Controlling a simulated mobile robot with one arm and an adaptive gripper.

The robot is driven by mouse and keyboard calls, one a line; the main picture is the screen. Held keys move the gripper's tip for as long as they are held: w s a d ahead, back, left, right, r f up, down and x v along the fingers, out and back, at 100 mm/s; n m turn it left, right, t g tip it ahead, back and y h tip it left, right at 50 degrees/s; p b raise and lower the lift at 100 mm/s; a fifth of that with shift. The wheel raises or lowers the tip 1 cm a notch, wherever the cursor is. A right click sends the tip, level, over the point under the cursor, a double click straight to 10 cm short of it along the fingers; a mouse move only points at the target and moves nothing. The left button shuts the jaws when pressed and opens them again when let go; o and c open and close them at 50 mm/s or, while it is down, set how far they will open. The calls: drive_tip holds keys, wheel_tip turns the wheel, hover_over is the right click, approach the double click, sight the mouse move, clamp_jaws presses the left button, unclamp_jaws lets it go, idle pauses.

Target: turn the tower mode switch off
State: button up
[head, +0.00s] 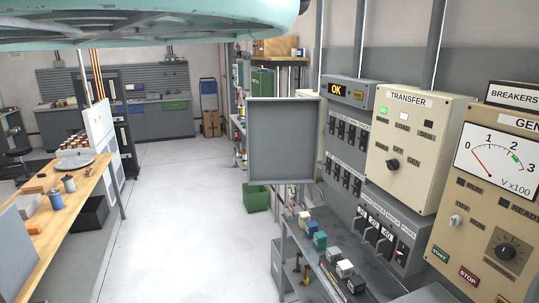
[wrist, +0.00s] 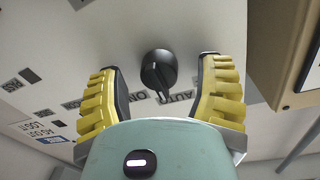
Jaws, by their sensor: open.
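A black rotary knob (wrist: 158,70) sits on a pale panel (wrist: 205,25) in the wrist view. Its pointer end is toward the bottom of the picture, near a label reading AUTO. A label that seems to read ON lies just left of it; the lettering is upside down. My gripper (wrist: 158,66) is open, with one yellow padded finger on each side of the knob and visible gaps between. Contact with the panel cannot be told. I cannot see the gripper in the head view, nor tell which panel there bears this knob.
The head view shows a TRANSFER box (head: 405,185) with its own knob, a GEN panel (head: 467,195) with a meter, and a grey open door (head: 280,140). A shelf (head: 325,275) with small blocks stands below. A wooden bench (head: 75,190) is at left; the floor between is clear.

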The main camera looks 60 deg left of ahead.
drive_tip(key=shift+o, duration=0.2)
clamp_jaws()
idle(0.4)
